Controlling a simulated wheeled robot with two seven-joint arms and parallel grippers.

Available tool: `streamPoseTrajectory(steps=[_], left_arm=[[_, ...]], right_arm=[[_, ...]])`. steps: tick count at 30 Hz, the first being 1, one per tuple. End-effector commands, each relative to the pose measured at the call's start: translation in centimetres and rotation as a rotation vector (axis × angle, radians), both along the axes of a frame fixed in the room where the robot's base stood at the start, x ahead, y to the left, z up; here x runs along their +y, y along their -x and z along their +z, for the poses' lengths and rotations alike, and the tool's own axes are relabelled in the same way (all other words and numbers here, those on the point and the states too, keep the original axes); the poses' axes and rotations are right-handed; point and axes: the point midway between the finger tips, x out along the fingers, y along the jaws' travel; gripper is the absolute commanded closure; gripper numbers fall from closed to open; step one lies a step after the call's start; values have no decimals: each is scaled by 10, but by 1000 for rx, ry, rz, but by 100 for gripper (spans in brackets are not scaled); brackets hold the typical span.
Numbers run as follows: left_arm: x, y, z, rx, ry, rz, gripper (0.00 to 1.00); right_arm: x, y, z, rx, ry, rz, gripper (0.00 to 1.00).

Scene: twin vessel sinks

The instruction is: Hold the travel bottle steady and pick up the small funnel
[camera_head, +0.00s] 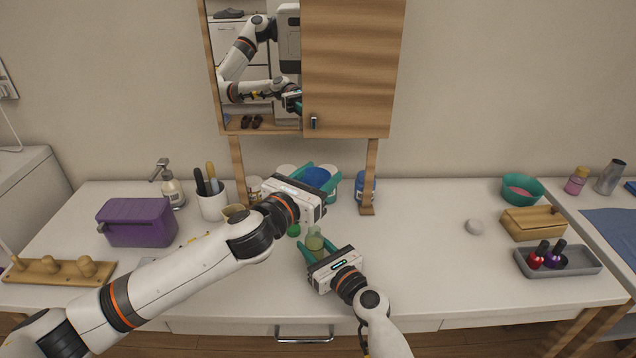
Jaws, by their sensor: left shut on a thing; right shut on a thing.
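The small funnel (317,177) looks blue and round and sits between the teal fingers of my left gripper (318,174), which is shut on it. Its lower part is hidden behind the gripper body. The travel bottle (315,241) is small and yellowish green and stands upright near the middle of the counter. My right gripper (315,243) is shut on the bottle, with a teal finger on each side. The bottle's base is hidden by the gripper. My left gripper is above and behind the bottle.
A cup of brushes (211,205), a soap dispenser (172,190) and a purple box (140,224) stand to the left. A blue jar (365,186) stands by the cabinet post. A grey tray (588,263) with polish bottles lies right. The counter right of centre is mostly clear.

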Motion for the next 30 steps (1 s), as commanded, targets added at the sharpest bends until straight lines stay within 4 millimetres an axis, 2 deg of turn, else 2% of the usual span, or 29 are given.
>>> streamPoseTrajectory(steps=[12, 13, 17, 18, 26, 30], left_arm=[[0, 0, 3, 0, 0, 1, 68], [0, 0, 3, 0, 0, 1, 68], [0, 0, 2, 0, 0, 0, 68], [0, 0, 2, 0, 0, 0, 68], [0, 0, 2, 0, 0, 0, 68], [0, 0, 2, 0, 0, 0, 68]], right_arm=[[0, 0, 0, 0, 0, 0, 86], [0, 0, 0, 0, 0, 0, 60], [0, 0, 0, 0, 0, 0, 39], [0, 0, 0, 0, 0, 0, 37], [0, 1, 0, 0, 0, 0, 37], [-7, 10, -1, 2, -1, -1, 37]])
